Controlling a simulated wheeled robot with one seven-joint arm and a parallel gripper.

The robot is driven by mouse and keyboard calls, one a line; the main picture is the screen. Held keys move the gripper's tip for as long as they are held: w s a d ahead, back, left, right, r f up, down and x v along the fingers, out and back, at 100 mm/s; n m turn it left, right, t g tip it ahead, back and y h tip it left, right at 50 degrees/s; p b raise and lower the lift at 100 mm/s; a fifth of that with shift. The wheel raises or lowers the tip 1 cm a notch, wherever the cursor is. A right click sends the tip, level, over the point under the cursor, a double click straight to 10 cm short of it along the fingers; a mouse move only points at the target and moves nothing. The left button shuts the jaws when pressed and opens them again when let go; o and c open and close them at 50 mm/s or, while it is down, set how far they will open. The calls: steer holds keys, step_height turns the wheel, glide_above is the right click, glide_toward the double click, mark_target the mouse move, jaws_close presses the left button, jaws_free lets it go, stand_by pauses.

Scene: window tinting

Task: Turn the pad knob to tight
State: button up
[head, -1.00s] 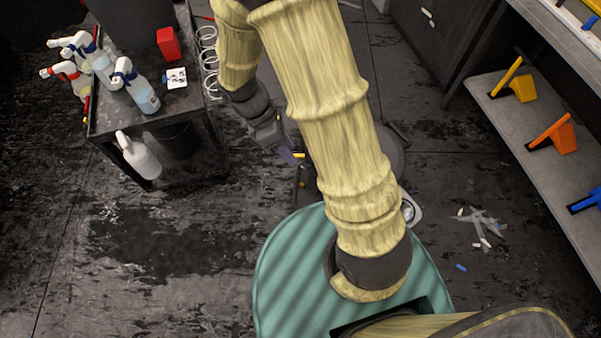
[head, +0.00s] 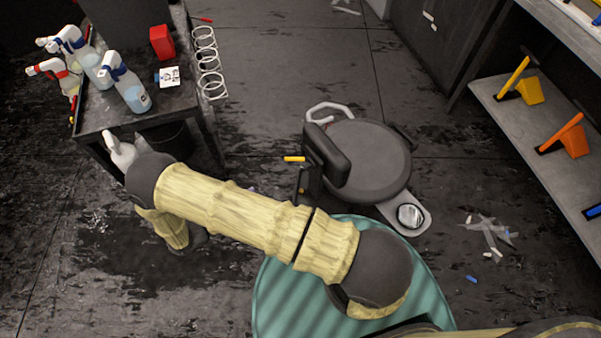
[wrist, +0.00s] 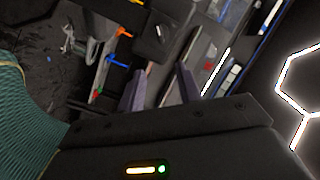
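My gripper (wrist: 159,72) shows in the wrist view with its two purple-grey fingers apart and nothing between them. Beyond the fingertips is a dark panel (wrist: 143,47) with a small round knob-like part (wrist: 158,31) that has a pale mark. I cannot tell whether this is the pad knob, or its setting; no label is readable. The fingers do not appear to touch it.
A dark cart (head: 96,124) with spray bottles (head: 125,85) stands at left. A grey round seat-like object (head: 378,160) with a black pad (head: 328,155) stands ahead. Shelves (head: 530,130) with yellow and orange tools line the right. Tape scraps (head: 490,233) lie on open floor.

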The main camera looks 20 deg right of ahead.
stand_by(0.3)
steer(key=p, duration=0.3)
glide_toward(304, 168)
steer(key=x, duration=0.8)
steer(key=shift+d, duration=0.3)
steer(key=shift+b, duration=0.3)
jaws_close()
